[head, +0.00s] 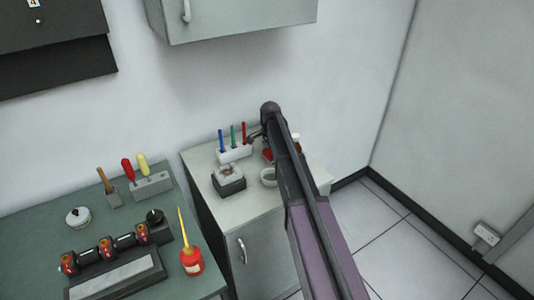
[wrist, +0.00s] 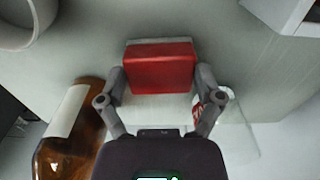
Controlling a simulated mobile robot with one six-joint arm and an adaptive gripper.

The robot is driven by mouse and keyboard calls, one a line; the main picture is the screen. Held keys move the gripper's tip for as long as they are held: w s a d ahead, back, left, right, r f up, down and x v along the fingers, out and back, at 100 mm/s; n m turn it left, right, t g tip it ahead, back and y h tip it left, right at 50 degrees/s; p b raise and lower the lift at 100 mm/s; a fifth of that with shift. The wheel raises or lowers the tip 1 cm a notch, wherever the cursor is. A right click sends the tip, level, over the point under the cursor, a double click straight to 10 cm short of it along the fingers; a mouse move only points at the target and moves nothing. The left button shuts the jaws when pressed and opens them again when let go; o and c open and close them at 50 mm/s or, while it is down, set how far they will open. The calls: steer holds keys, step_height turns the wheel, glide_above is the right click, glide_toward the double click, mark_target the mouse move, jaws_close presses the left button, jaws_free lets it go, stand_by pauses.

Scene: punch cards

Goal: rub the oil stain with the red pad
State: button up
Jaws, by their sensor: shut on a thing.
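The red pad (wrist: 159,68) is a red block with a paler layer along its far edge. It sits between the two fingers of my gripper (wrist: 160,82) in the wrist view, and the fingers are shut on its sides. In the head view a small part of the red pad (head: 267,155) shows beside my arm, over the pale cabinet top (head: 204,160). I cannot tell whether the pad touches the surface. I cannot make out the oil stain in either view; my arm hides part of the cabinet top.
A brown bottle (wrist: 72,140) stands close left of my gripper in the wrist view, and a clear container with a red mark (wrist: 225,120) close right. A white pen rack (head: 234,154), a grey box (head: 228,183) and a white cup (head: 268,178) share the cabinet top.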

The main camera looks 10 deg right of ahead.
mark_target(259, 163)
steer(key=shift+w+d, duration=0.25)
steer(key=shift+d, duration=0.55)
steer(key=shift+s+a+f, duration=0.1)
steer(key=shift+s+a, duration=0.2)
steer(key=shift+a, duration=0.55)
steer(key=shift+s+a, duration=0.3)
steer(key=shift+a, duration=0.55)
steer(key=shift+s+a, duration=0.1)
steer(key=shift+a, duration=0.05)
steer(key=shift+s+a, duration=0.2)
steer(key=shift+a, duration=0.6)
steer(key=shift+s+a, duration=0.2)
steer(key=shift+a, duration=0.55)
steer(key=shift+r+p, duration=3.05)
steer(key=shift+r, duration=0.05)
